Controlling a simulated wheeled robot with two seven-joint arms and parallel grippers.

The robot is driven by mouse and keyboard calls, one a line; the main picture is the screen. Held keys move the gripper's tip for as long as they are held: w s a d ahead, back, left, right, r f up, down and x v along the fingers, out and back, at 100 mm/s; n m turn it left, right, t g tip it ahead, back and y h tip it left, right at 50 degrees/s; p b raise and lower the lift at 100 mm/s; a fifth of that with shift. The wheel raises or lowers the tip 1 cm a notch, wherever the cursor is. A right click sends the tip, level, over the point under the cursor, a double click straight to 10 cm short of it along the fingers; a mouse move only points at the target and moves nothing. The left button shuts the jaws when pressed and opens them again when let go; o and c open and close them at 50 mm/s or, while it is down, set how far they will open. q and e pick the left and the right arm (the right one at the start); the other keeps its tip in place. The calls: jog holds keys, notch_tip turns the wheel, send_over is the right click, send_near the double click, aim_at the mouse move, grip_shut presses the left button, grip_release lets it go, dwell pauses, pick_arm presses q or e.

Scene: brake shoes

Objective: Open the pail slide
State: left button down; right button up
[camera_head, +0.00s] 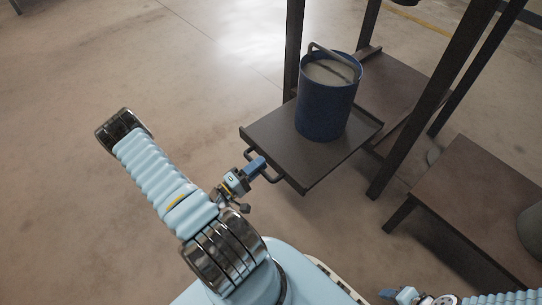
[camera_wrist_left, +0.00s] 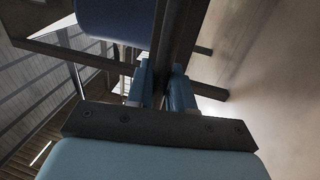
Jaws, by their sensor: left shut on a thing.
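The pail slide (camera_head: 262,136) is a dark flat tray sticking out from a dark metal frame, with a bar handle (camera_head: 277,179) on its near left edge. A blue pail (camera_head: 324,108) with a raised grey handle stands upright on it; its blue side also shows at the top of the left wrist view (camera_wrist_left: 112,20). My left gripper (camera_head: 258,166) is shut on the slide handle. In the left wrist view my two blue fingers (camera_wrist_left: 161,88) stand on either side of the dark bar. My right gripper (camera_head: 388,294) is at the bottom edge, too small to read.
Dark frame posts (camera_head: 420,95) rise behind and right of the slide. A low brown table (camera_head: 484,195) stands at the right with a grey rounded object (camera_head: 533,232) on it. The concrete floor (camera_head: 120,60) at the left is clear.

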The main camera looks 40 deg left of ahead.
pick_arm(q)
jog(key=shift+r+v, duration=0.2)
jog(key=shift+v, duration=0.95)
jog(key=c, duration=1.2)
grip_release()
jog(key=shift+o, duration=0.2)
jog(key=v, duration=1.3)
jog(key=shift+s, duration=0.4)
jog(key=shift+a, duration=0.1)
